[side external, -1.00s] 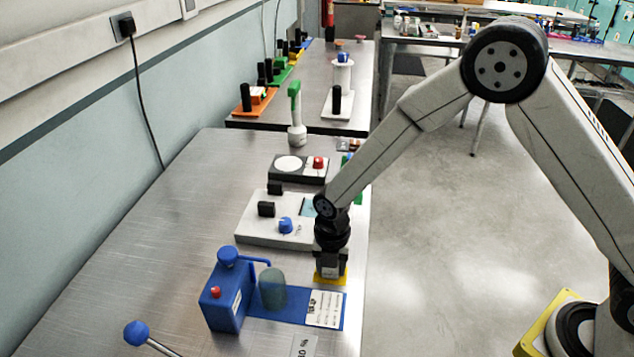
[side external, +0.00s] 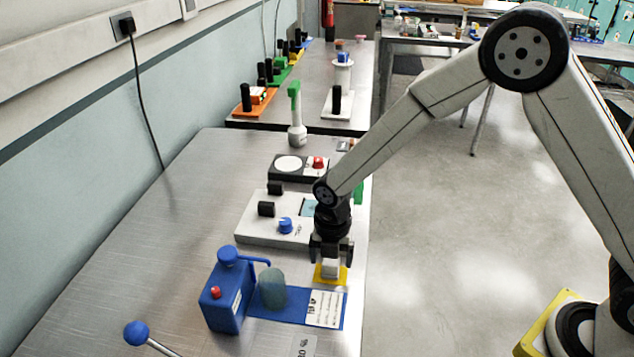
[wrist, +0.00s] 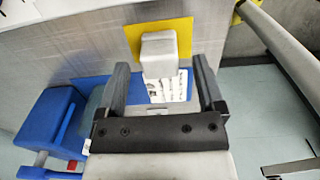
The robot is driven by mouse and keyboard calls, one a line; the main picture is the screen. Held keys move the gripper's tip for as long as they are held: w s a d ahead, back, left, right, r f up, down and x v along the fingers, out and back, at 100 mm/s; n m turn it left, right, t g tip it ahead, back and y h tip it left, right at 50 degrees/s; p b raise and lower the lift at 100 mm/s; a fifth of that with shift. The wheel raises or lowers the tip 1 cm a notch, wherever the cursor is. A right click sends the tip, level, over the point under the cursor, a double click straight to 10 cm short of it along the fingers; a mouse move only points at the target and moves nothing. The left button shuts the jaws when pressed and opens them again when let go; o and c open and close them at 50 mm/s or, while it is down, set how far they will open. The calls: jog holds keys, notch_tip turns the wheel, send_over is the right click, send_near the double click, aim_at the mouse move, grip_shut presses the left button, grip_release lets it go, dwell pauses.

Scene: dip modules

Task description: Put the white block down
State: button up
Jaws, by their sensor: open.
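The white block (side external: 330,266) stands on the yellow square (side external: 346,273) near the right edge of the metal table. In the wrist view the block (wrist: 159,54) rises from the yellow square (wrist: 184,30), between and just beyond my finger ends. My gripper (side external: 331,252) is open above the block, with a finger on each side. In the wrist view both fingers of my gripper (wrist: 159,80) are apart, with a gap between each finger and the block.
A blue dispenser (side external: 226,295) with a grey-green cylinder (side external: 272,288) stands on a blue base (side external: 298,318) nearby. A grey panel (side external: 258,232) with a blue knob lies behind. A blue-ended lever (side external: 137,334) is at front left. The table's left part is clear.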

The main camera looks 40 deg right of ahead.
aim_at(339, 259)
notch_tip(339, 259, up, 9)
jog(key=shift+r, duration=0.2)
dwell(0.3)
dwell(0.5)
jog(key=s+d+m+t, duration=0.1)
jog(key=s+d+m, duration=0.5)
jog(key=m, duration=0.7)
jog(key=s+d+m+t, duration=0.1)
jog(key=s+d+m, duration=0.6)
jog(key=m, duration=0.7)
jog(key=shift+s+d+t, duration=0.25)
jog(key=shift+d+t, duration=0.05)
jog(key=shift+d, duration=0.5)
jog(key=shift+r, duration=0.1)
jog(key=shift+o, duration=0.5)
